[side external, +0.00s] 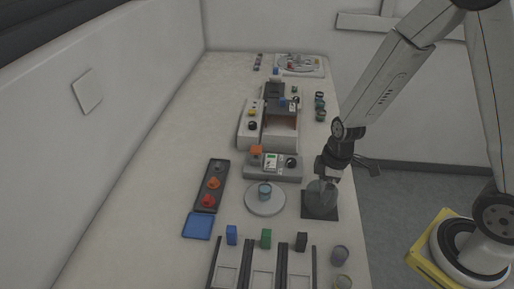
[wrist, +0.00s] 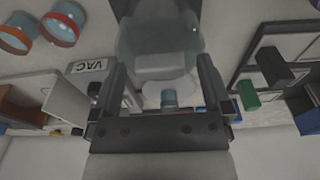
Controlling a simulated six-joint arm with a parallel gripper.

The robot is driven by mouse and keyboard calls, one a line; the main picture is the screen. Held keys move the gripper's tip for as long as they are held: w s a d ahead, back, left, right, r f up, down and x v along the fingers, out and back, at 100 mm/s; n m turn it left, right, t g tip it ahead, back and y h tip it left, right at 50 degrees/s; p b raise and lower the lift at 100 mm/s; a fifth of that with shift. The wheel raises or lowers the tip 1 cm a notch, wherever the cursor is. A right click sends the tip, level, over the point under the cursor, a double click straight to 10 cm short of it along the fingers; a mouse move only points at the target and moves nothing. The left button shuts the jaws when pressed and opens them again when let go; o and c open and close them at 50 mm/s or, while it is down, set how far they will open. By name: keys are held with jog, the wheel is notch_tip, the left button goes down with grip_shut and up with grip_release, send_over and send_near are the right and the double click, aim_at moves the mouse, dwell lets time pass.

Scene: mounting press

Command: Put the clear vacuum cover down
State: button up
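The clear vacuum cover (side external: 320,196) is a see-through dome at the right edge of the bench, over a dark square pad (side external: 312,215). My gripper (side external: 324,177) is at its upper part. In the wrist view the cover (wrist: 160,40) fills the space between my two widely spaced fingers (wrist: 162,68). The fingers lie along its sides; I cannot tell whether they press on it. Whether the cover rests fully on the pad is also unclear. A round pale plate (side external: 265,207) with a small blue cup (side external: 265,190) is to the left.
A grey control box (side external: 259,171) with an orange knob is behind the plate. A dark strip (side external: 211,184) with red knobs and a blue tray (side external: 198,226) lie left. Slotted holders (side external: 263,265) and grey cups (side external: 340,254) are in front. Bare bench lies at the far left.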

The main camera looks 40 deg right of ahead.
aim_at(333, 194)
jog(key=shift+r, duration=0.1)
notch_tip(333, 194, up, 12)
jog(key=s+d, duration=0.1)
dwell(1.1)
jog(key=shift+s, duration=0.1)
dwell(0.6)
jog(key=s+f+m, duration=0.1)
jog(key=m, duration=0.2)
jog(key=s+f+m+t, duration=0.1)
jog(key=m, duration=0.2)
jog(key=f+m+h, duration=0.1)
jog(key=m, duration=0.2)
jog(key=shift+s+a+t, duration=0.1)
jog(key=shift+s+t, duration=0.2)
jog(key=shift+s, duration=0.1)
